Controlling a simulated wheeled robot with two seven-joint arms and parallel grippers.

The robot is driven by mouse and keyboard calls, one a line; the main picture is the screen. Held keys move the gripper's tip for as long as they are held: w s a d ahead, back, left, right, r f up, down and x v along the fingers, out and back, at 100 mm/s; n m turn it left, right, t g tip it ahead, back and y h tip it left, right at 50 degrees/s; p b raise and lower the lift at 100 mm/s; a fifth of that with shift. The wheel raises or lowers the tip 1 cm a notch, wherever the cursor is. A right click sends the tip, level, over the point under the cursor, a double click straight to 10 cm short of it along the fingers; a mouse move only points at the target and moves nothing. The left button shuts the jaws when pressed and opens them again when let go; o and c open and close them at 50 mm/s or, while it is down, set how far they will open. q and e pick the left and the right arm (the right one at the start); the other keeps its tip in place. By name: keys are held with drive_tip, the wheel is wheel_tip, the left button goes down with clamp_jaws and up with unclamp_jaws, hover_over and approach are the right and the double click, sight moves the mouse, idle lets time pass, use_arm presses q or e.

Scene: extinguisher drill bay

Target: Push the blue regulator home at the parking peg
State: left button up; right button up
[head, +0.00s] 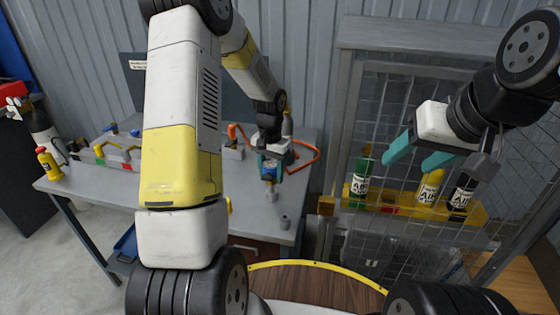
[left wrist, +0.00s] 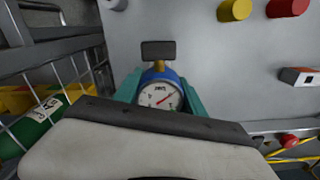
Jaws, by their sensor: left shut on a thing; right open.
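The blue regulator (head: 269,172) is between the teal fingers of my left gripper (head: 272,163), over the right part of the grey bench. In the left wrist view the regulator (left wrist: 160,95) shows its round white gauge with a red needle, and the left gripper (left wrist: 160,100) is shut on it from both sides. A brass part and a dark rectangular piece show just beyond it. A short grey post (head: 285,221) stands near the bench's front right corner, apart from the regulator; I cannot tell whether it is the parking peg. My right gripper (head: 418,156) is open and empty before the mesh cage.
The grey bench (head: 110,182) carries a yellow-handled fixture (head: 118,152) and a small yellow extinguisher (head: 48,163). An orange hose (head: 317,155) loops right of my left gripper. Green (head: 361,178), yellow (head: 431,186) and black (head: 462,193) cylinders stand in the mesh cage.

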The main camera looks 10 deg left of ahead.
use_arm(q)
drive_tip(key=shift+f, duration=0.35)
idle(0.3)
drive_tip(key=shift+f, duration=0.35)
drive_tip(key=shift+f, duration=1.3)
idle(0.7)
drive_tip(key=o, duration=1.5)
